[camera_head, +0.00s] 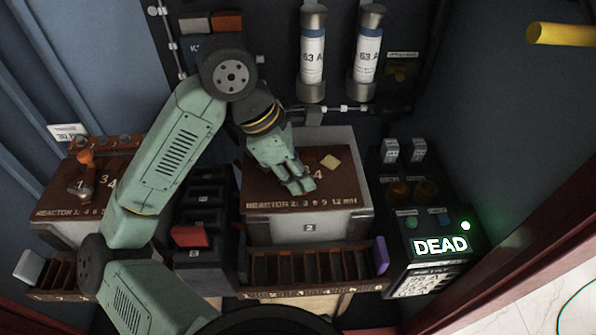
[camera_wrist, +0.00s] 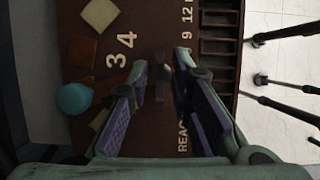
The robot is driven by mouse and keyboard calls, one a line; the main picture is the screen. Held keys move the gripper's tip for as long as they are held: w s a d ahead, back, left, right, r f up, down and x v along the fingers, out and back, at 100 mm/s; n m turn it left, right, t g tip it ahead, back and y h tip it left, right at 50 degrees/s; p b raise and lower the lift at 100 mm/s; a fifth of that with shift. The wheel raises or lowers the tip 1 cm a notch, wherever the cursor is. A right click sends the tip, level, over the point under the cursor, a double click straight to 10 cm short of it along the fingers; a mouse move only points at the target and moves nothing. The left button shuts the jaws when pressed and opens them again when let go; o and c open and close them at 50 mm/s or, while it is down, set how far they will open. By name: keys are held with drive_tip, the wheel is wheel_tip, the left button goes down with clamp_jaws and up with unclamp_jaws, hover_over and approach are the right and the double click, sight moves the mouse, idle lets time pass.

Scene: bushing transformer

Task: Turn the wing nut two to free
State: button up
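My gripper (camera_head: 299,184) is low over the brown top board (camera_head: 270,205) of the reactor unit marked 2. In the wrist view my gripper (camera_wrist: 161,65) has its two purple-padded fingers apart. A small dark upright piece (camera_wrist: 160,82), which looks like a wing nut, shows between the fingertips. I cannot tell whether either finger touches it. In the head view my fingers hide this spot. The numbers 3 and 4 are on the board beside it.
A pale square tile (camera_head: 330,162) lies on the board, and a teal round knob (camera_wrist: 74,98) shows near the board's edge. A slotted rack (camera_head: 315,267) runs along the front. A lit DEAD panel (camera_head: 440,246) is at right. Reactor 1 (camera_head: 75,205) stands left with an orange-handled part (camera_head: 86,170).

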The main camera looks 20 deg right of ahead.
clamp_jaws()
drive_tip(key=shift+f+b, duration=0.15)
drive_tip(key=shift+b, duration=0.5)
drive_tip(key=n+b, duration=0.2)
drive_tip(key=b, duration=0.1)
drive_tip(key=shift+f+t, duration=0.2)
drive_tip(key=shift+t, duration=0.2)
drive_tip(key=n+b, duration=0.2)
drive_tip(key=n+t+b, duration=0.1)
drive_tip(key=n+b, duration=0.1)
drive_tip(key=shift+s+t+b, duration=0.15)
drive_tip(key=shift+t+b, duration=0.15)
drive_tip(key=shift+b, duration=0.1)
drive_tip(key=n+t+y+b, duration=0.1)
drive_tip(key=n+b, duration=0.3)
drive_tip(key=shift+s+b, duration=0.1)
drive_tip(key=shift+b, duration=0.2)
drive_tip(key=n+y+b, duration=0.1)
drive_tip(key=n+b, duration=0.1)
drive_tip(key=n+t+b, duration=0.1)
drive_tip(key=n+b, duration=0.1)
drive_tip(key=n, duration=0.1)
drive_tip(key=shift+s+d+r+n+y, duration=0.1)
drive_tip(key=shift+s+r+n+y, duration=0.1)
drive_tip(key=shift+n+y, duration=0.15)
drive_tip(key=shift+t, duration=0.3)
